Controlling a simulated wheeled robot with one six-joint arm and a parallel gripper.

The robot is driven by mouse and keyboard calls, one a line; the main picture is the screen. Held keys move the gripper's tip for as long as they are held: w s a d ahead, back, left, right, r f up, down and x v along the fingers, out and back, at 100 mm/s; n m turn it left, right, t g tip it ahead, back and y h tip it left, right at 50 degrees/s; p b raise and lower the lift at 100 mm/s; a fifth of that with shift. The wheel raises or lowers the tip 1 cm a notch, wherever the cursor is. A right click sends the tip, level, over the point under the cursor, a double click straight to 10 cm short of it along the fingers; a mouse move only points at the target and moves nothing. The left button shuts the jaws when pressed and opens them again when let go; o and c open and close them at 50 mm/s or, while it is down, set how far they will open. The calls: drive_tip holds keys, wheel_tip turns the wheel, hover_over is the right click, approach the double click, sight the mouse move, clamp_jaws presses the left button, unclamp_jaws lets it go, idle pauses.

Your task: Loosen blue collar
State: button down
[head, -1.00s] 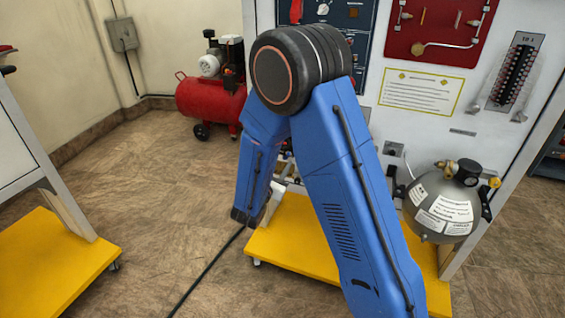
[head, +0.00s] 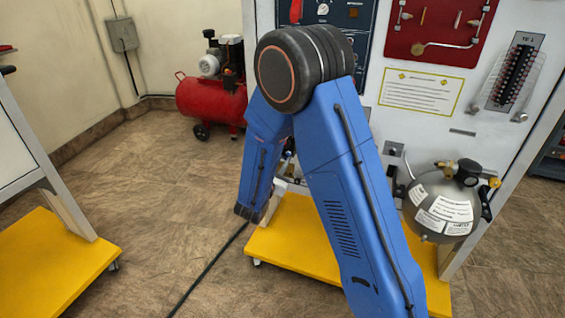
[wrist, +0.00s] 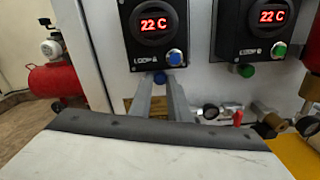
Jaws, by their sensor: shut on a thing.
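The blue collar (wrist: 160,77) shows in the wrist view, below the left black display box and its blue button. My gripper (wrist: 160,82) has one finger on each side of the collar and is shut on it. The contact itself is small and partly covered by the fingers. A similar green collar (wrist: 246,70) is to the right, under the second display box. In the head view my arm hides the gripper and the blue collar.
Two black display boxes, left (wrist: 155,35) and right (wrist: 268,30), read 22 C. Gauges and fittings (wrist: 209,112) are right of my fingers. A grey tank (head: 441,205) hangs on the panel's right. A red compressor (head: 211,98) stands behind left.

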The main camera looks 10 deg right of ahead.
drive_tip(key=shift+n, duration=2.8)
drive_tip(key=c, duration=1.7)
unclamp_jaws()
drive_tip(key=shift+o, duration=0.2)
drive_tip(key=shift+s, duration=0.1)
drive_tip(key=v, duration=1.7)
drive_tip(key=shift+s+a, duration=0.1)
drive_tip(key=shift+c, duration=0.3)
